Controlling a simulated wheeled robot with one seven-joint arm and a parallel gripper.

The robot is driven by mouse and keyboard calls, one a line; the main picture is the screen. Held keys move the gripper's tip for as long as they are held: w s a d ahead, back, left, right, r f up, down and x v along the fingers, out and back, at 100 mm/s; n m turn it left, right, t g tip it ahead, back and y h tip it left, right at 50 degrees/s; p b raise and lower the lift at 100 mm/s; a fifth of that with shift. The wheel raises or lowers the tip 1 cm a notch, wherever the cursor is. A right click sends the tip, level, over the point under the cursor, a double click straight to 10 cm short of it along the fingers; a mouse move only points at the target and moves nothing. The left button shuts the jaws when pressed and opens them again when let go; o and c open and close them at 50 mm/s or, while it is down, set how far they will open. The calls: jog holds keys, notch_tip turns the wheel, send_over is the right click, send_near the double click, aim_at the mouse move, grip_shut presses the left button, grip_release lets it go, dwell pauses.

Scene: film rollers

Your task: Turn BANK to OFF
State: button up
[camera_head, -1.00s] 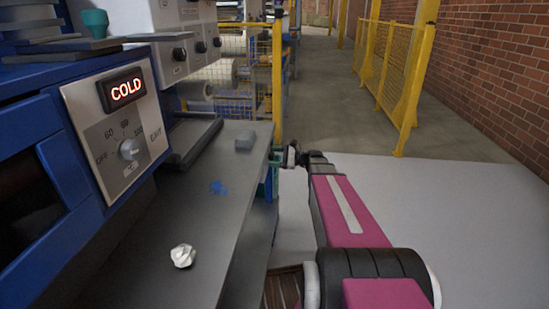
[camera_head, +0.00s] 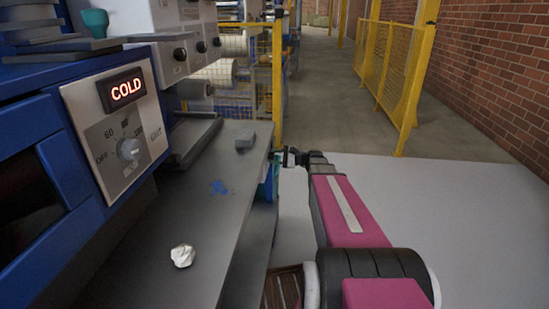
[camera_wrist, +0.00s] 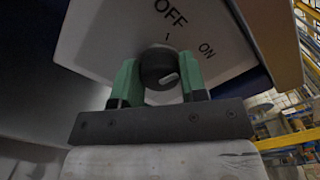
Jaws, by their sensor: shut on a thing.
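In the wrist view a round black knob (camera_wrist: 153,66) sits on a pale panel (camera_wrist: 100,30) marked OFF and ON. No BANK label is readable there. OFF is above the knob and ON is to its upper right. A pale mark shows on the knob's lower right; I cannot tell which label the knob is set to. My gripper (camera_wrist: 160,74) has its green fingers on either side of the knob and is shut on it. In the head view my arm (camera_head: 345,205) reaches forward past the bench's right edge; the held knob cannot be made out there.
In the head view another dial (camera_head: 129,149) sits on a panel under a red COLD display (camera_head: 125,90). A crumpled white ball (camera_head: 182,256) and a grey block (camera_head: 245,138) lie on the grey bench (camera_head: 205,225). Yellow railings (camera_head: 395,70) stand beyond the open floor at right.

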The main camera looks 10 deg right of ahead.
jog(key=shift+f+n, duration=0.1)
jog(key=shift+n, duration=3.9)
jog(key=o, duration=0.9)
jog(key=v, duration=1)
jog(key=shift+s+d, duration=0.15)
jog(key=shift+d, duration=0.25)
